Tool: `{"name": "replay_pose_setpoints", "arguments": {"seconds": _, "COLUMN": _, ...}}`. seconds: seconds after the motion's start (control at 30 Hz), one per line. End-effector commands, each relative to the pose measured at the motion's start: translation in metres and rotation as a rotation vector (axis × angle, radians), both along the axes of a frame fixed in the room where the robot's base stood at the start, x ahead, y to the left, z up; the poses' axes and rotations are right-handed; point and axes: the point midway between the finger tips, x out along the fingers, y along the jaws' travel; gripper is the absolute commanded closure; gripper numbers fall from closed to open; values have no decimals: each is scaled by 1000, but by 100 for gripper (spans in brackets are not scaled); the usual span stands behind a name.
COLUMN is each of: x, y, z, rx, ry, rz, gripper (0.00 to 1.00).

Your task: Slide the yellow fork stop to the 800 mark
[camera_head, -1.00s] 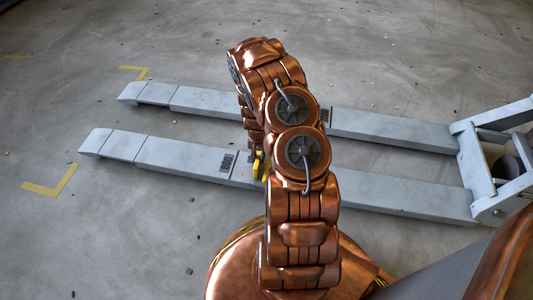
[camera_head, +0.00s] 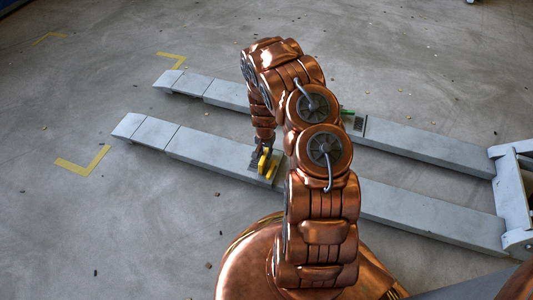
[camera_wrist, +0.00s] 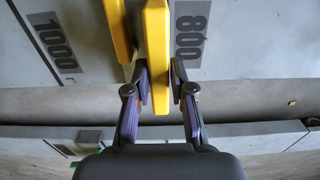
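The yellow fork stop (camera_head: 265,162) sits on the near grey fork (camera_head: 205,148). In the wrist view, the stop (camera_wrist: 157,45) shows two yellow plates and stands between the 1000 mark (camera_wrist: 54,42) and the 800 mark (camera_wrist: 190,35), close beside the 800 mark.
The far fork (camera_head: 425,145) runs parallel beyond, with a green piece (camera_head: 346,112) beside a dark label. A grey frame (camera_head: 512,190) joins the forks at the right. Yellow floor corners (camera_head: 83,163) lie by the fork tips.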

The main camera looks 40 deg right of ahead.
Motion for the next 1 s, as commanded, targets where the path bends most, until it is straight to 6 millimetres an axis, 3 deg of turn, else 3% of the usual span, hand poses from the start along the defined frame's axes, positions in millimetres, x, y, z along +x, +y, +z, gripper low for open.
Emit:
{"name": "replay_pose_setpoints", "arguments": {"seconds": 0.2, "x": -1, "y": 0, "z": 0, "rx": 1, "ry": 2, "rz": -1, "gripper": 54}}
{"name": "replay_pose_setpoints", "arguments": {"seconds": 0.67, "x": -2, "y": -1, "z": 4, "rx": 1, "ry": 3, "rz": -2, "gripper": 54}}
{"name": "replay_pose_setpoints", "arguments": {"seconds": 1.0, "x": -2, "y": -1, "z": 35, "rx": 1, "ry": 2, "rz": -4, "gripper": 54}}
